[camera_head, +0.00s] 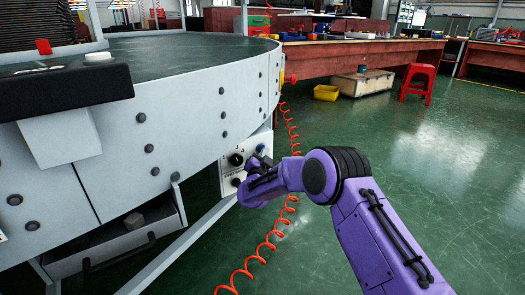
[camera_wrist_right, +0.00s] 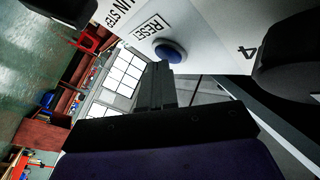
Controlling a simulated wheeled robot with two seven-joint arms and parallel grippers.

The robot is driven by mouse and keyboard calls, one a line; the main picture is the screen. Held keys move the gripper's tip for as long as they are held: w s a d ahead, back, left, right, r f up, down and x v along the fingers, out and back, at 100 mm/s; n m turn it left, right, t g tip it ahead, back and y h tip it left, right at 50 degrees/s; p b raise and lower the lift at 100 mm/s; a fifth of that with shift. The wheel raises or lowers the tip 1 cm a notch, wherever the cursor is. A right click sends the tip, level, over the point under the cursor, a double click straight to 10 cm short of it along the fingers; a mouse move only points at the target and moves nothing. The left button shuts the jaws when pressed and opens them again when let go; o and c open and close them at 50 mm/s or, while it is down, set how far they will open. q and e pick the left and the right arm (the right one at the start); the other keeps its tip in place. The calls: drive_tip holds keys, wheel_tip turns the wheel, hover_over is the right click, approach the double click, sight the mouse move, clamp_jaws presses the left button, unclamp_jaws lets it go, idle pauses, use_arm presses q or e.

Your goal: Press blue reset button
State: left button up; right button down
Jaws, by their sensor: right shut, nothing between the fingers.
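The blue reset button (camera_head: 261,148) is on a white control panel (camera_head: 228,178) mounted under the curved conveyor in the head view. In the right wrist view the round blue button (camera_wrist_right: 170,51) sits beside a "RESET" label (camera_wrist_right: 153,26). My right gripper (camera_head: 258,165) is in front of the panel, close to the button. In the right wrist view its dark fingers (camera_wrist_right: 158,68) are shut and empty, with their tips at the button's edge. I cannot tell whether they touch it. My left gripper is not in view.
The panel also carries black knobs (camera_head: 236,159). The curved conveyor (camera_head: 190,55) fills the left, with a grey drawer (camera_head: 120,240) below. A red coiled cable (camera_head: 266,246) hangs beside my arm. Green floor to the right is open, with a red stool (camera_head: 418,78) farther back.

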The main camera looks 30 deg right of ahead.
drive_tip(key=shift+s+p, duration=0.8)
drive_tip(key=s+p, duration=0.2)
drive_tip(key=s, duration=0.1)
drive_tip(key=s+p, duration=0.1)
drive_tip(key=s, duration=0.1)
drive_tip(key=shift+d+p, duration=0.25)
drive_tip(key=shift+p, duration=0.15)
idle(0.5)
